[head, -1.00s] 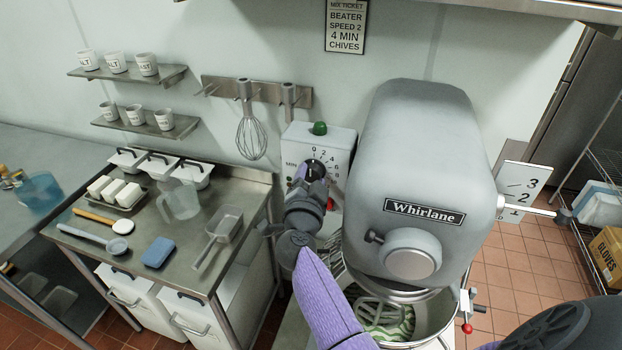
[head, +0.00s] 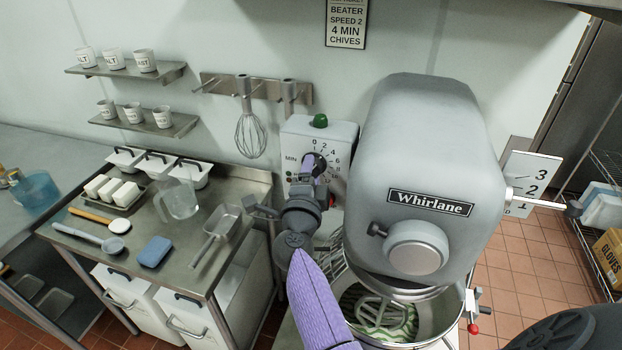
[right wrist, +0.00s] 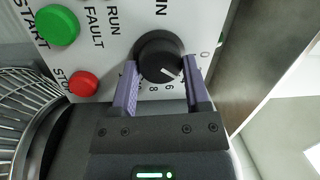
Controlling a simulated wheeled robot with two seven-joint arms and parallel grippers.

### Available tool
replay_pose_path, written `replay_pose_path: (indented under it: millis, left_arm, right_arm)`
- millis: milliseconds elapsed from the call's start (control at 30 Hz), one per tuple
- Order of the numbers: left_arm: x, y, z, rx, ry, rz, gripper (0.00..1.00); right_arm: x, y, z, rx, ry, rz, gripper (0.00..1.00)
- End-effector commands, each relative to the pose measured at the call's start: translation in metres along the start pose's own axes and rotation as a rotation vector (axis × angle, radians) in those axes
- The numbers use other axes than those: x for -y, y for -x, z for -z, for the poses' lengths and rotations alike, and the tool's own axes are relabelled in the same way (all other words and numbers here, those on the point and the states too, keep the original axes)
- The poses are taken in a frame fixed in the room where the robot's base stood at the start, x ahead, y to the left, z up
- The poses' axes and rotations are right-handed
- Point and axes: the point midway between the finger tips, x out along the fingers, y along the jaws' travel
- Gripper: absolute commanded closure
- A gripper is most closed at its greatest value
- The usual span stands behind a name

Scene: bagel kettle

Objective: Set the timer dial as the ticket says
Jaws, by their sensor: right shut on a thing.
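The ticket (head: 346,28) on the back wall reads beater, speed 2, 4 min, chives. The timer dial (head: 314,160) is a round black knob on the pale control box (head: 309,130) left of the mixer. My right gripper (head: 312,174) is at the dial. In the right wrist view, its two purple fingers (right wrist: 166,82) are shut on the sides of the dial (right wrist: 158,55). The dial's white pointer line slants down right, just past the 6 toward the lower numbers. The right finger hides some numbers, so the exact mark cannot be told. My left gripper is not in view.
The grey mixer (head: 425,150) stands close on the right of my arm, with green bits in its bowl (head: 447,318). A green button (right wrist: 57,25) and red button (right wrist: 83,84) sit beside the dial. A steel table (head: 185,250) with tubs stands left.

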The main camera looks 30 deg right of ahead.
Motion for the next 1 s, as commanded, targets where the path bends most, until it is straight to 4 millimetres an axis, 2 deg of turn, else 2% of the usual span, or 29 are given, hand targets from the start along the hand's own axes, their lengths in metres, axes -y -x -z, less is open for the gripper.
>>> replay_pose_path:
  millis: [400,1000]
  left_arm:
    - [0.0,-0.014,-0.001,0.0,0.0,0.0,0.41]
    - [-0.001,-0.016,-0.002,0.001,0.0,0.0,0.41]
  right_arm:
    - [-0.002,0.0,-0.001,-0.022,-0.191,0.021,0.99]
    - [-0.001,0.0,-0.001,-0.027,-0.225,0.024,0.99]
